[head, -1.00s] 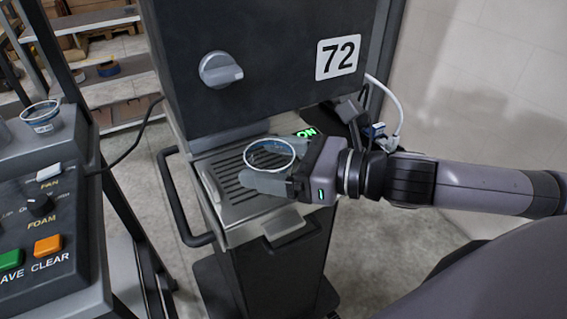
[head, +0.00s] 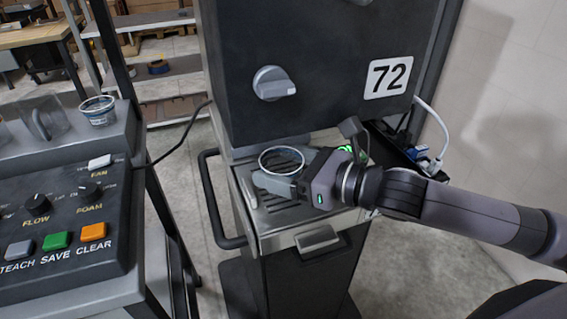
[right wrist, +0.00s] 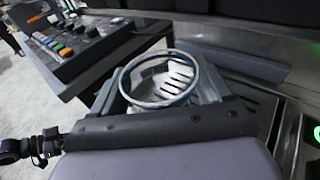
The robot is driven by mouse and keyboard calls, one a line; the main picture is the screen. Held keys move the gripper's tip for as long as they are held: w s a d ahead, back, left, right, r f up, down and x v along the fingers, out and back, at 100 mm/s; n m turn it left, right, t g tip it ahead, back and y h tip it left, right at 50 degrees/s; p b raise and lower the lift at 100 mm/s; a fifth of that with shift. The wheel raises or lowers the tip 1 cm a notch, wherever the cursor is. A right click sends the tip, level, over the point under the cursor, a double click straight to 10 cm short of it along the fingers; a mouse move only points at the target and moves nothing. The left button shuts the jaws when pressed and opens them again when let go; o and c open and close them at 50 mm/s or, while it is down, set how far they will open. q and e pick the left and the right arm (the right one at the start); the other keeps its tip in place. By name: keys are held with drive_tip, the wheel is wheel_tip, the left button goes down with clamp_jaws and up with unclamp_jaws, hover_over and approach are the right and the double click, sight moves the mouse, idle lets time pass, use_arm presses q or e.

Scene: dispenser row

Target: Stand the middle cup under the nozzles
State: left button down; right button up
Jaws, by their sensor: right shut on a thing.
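My right gripper (head: 275,170) is shut on a clear cup with a blue-grey rim (head: 282,161). The fingers lie along the cup's sides and the cup looks upright. In the head view it is over the slotted drip tray of the machine marked 72. The right wrist view looks down through the cup's rim (right wrist: 160,103) at the slots. I cannot tell whether the cup's base touches the tray (head: 262,231). No nozzles show; the dark machine housing (head: 330,60) overhangs the tray's back. My left gripper is not in view.
Another cup (head: 98,112) stands on the ledge behind the control panel (head: 60,225) at left. A black side rail (head: 212,205) runs left of the tray. A dark box with cables (head: 420,158) is at right. Shelves stand behind.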

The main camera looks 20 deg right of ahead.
drive_tip(key=shift+f+b, duration=0.3)
drive_tip(key=shift+f, duration=0.3)
idle(0.3)
drive_tip(key=o, duration=1.1)
drive_tip(key=shift+b+v, duration=0.75)
drive_tip(key=shift+v, duration=2.45)
drive_tip(key=shift+s+d, duration=0.25)
drive_tip(key=shift+r, duration=0.1)
drive_tip(key=shift+s, duration=0.1)
